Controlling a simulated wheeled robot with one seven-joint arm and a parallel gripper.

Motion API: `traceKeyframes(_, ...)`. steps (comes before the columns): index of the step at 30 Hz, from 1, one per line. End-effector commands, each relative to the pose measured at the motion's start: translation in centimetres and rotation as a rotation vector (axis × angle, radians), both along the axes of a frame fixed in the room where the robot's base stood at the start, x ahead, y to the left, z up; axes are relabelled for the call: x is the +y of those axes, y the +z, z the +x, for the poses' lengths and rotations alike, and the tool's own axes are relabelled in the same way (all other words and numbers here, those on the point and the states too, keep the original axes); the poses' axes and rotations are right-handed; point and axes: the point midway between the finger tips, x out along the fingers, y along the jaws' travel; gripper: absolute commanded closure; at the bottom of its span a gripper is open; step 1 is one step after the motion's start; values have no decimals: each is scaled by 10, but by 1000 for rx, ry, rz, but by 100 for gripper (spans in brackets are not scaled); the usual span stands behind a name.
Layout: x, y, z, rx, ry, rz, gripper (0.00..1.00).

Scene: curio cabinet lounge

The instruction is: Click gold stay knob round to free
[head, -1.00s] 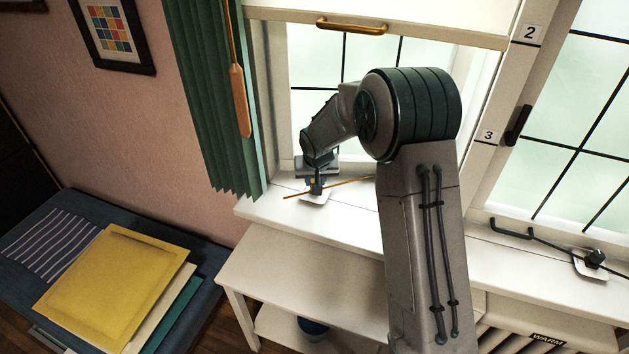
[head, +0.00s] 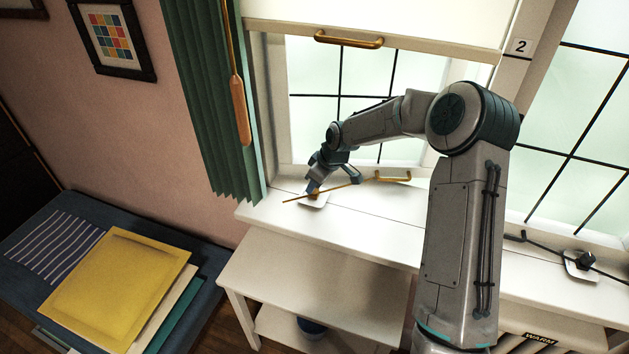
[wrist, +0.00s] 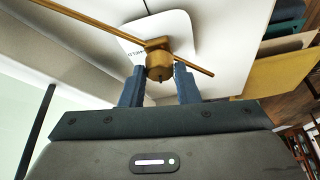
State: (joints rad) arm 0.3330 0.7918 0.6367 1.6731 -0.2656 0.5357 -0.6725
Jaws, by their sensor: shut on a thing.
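The gold stay knob (wrist: 160,66) sits on a white plate (wrist: 178,30) on the window sill. A thin gold stay bar (wrist: 100,22) runs by the knob and over the plate. In the wrist view my gripper (wrist: 160,84) has one finger on each side of the knob and is shut on it. In the head view my gripper (head: 313,186) reaches down to the white plate (head: 318,202), and its fingers hide most of the knob. The gold bar (head: 332,191) slants across the sill there. Lettering on the plate is only partly readable in the wrist view.
A gold handle (head: 393,176) is on the lower window frame. A black stay (head: 583,262) with its own plate is on the right sill. A green curtain (head: 212,100) hangs left. A white table (head: 310,275) and a yellow folder (head: 118,285) lie below.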

Motion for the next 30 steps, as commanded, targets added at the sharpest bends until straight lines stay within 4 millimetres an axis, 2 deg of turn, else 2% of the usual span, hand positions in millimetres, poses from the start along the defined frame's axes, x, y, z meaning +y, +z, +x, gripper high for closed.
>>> traceKeyframes(12, -2, 0, 2, -1, 193, -1, 94)
traceKeyframes(29, -2, -1, 2, -1, 223, -4, 94)
traceKeyframes(30, -2, -1, 2, -1, 223, -4, 66)
